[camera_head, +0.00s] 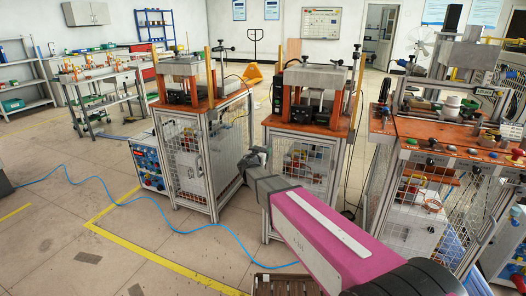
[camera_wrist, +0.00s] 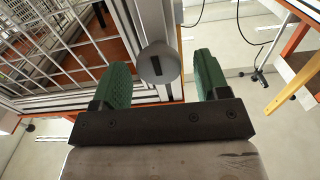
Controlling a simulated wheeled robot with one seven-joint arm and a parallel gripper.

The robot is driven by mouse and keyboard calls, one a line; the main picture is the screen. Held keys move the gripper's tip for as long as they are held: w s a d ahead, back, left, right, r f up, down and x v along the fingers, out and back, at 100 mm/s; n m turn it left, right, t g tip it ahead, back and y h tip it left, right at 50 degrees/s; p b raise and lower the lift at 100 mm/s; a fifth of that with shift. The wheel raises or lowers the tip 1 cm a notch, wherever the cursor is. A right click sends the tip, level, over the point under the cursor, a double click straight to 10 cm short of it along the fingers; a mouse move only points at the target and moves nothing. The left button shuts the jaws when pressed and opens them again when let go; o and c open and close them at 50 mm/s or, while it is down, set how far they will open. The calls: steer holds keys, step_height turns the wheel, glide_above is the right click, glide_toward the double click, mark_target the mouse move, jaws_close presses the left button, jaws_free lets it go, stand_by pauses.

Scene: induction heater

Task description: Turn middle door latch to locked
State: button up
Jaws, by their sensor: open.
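The door latch (camera_wrist: 157,64) is a grey round knob with a dark slot, mounted on the metal frame of a mesh door (camera_wrist: 75,45). In the wrist view it lies between the two green fingers of my gripper (camera_wrist: 162,78), nearer the left finger. My gripper is open, and both fingers look apart from the knob. In the head view my gripper (camera_head: 256,160) is in front of the middle caged workstation (camera_head: 305,160), at its left front edge. The latch cannot be made out there.
Another caged workstation (camera_head: 200,140) stands to the left, and a third one (camera_head: 410,190) with a cluttered orange top stands to the right. A blue cable (camera_head: 110,200) runs over the floor.

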steer(key=shift+w+d, duration=0.25)
steer(key=shift+w, duration=0.4)
steer(key=c, duration=0.9)
